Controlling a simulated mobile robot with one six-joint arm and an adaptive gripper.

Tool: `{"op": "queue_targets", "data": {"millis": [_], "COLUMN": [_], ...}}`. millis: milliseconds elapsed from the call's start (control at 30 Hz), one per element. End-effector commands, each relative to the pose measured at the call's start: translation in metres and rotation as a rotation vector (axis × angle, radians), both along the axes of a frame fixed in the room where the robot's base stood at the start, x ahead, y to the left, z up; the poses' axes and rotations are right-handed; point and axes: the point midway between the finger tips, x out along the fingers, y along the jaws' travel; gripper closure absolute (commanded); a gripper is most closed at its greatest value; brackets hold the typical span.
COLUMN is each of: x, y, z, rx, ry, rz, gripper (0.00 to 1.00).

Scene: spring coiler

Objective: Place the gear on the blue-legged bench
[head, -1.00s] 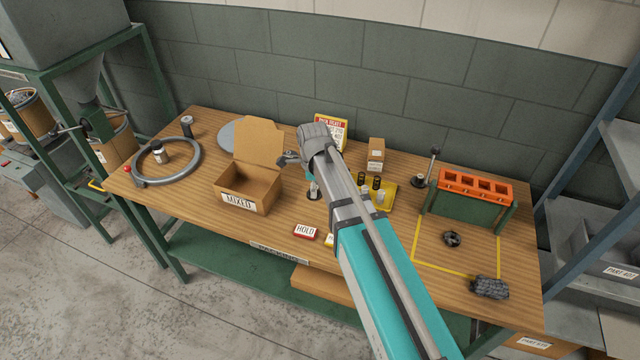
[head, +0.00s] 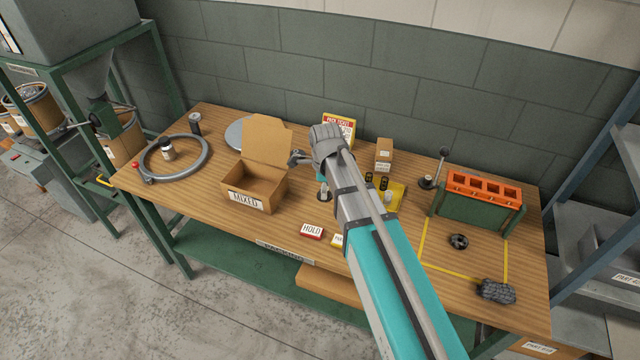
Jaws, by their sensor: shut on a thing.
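My gripper (head: 299,158) shows only in part, small and grey, beside my wrist and just right of the open flap of the cardboard box. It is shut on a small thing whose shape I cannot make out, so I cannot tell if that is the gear. A dark ring-shaped part (head: 459,241) lies inside the yellow outline at the right of the wooden bench (head: 290,225); I cannot tell whether it has teeth. This wooden bench has green legs. A blue upright (head: 585,215) stands at the right edge, with grey shelves; no bench with blue legs shows clearly.
An open box marked MIXED (head: 244,201) stands left of my gripper. A grey hoop (head: 204,160) lies farther left. An orange block (head: 484,187) on a green stand and a dark lumpy thing (head: 497,291) are at the right. A red HOLD block (head: 311,230) lies near the front edge.

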Motion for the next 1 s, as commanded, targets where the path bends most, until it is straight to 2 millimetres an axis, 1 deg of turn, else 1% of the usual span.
{"op": "queue_targets", "data": {"millis": [233,700,867,1000], "x": [-0.008,-0.009,-0.001,0.016], "y": [0.000,0.000,0.003,0.008], "z": [0.001,0.001,-0.003,-0.012], "rx": [0.000,0.000,0.000,0.000], "ry": [0.000,0.000,0.000,0.000], "rz": [0.000,0.001,0.002,0.002], "gripper": [1.00,1.00,1.00,1.00]}}
